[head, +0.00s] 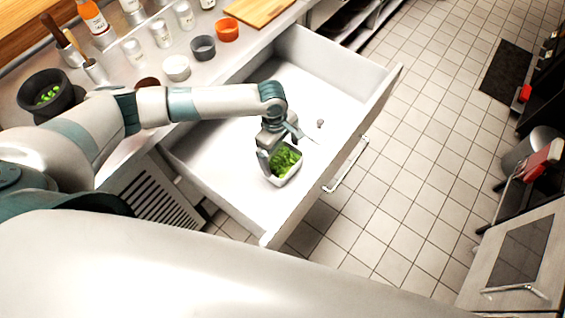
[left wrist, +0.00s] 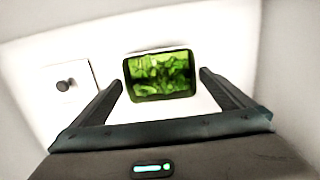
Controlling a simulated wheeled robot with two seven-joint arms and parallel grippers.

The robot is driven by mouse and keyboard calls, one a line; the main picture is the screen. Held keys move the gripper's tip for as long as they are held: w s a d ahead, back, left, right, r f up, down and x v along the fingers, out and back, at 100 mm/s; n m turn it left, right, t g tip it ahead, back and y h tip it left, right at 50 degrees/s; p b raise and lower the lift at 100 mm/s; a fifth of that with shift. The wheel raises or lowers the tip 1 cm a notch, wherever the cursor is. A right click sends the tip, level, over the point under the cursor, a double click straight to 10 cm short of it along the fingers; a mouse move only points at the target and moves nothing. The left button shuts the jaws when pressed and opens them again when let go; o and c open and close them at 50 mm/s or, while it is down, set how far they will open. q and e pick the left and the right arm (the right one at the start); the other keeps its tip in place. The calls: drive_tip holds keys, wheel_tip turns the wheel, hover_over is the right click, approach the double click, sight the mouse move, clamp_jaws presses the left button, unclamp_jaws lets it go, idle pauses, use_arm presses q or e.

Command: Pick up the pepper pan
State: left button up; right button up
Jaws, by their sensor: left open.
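The pepper pan (head: 287,176) is a small light pan filled with chopped green pieces, on the floor of the open white drawer. In the left wrist view the pan (left wrist: 158,76) appears just beyond and between my fingertips, its rim dark-edged. My left gripper (head: 280,153) is open and reaches down into the drawer over the pan, hiding part of its far side. In the wrist view my left gripper (left wrist: 160,84) has one finger on each side of the pan, with nothing visibly clamped. My right gripper is not in view.
The drawer's front wall (head: 335,155) and side walls enclose the pan. A pale square piece with a dark knob (left wrist: 66,85) lies beside it. The counter behind holds a grey bowl (head: 203,47), an orange bowl (head: 227,29), bottles and a cutting board (head: 258,11).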

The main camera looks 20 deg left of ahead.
sight(283, 165)
use_arm(q)
drive_tip(key=shift+d+f, duration=0.1)
drive_tip(key=shift+f, duration=1)
drive_tip(key=c, duration=1.4)
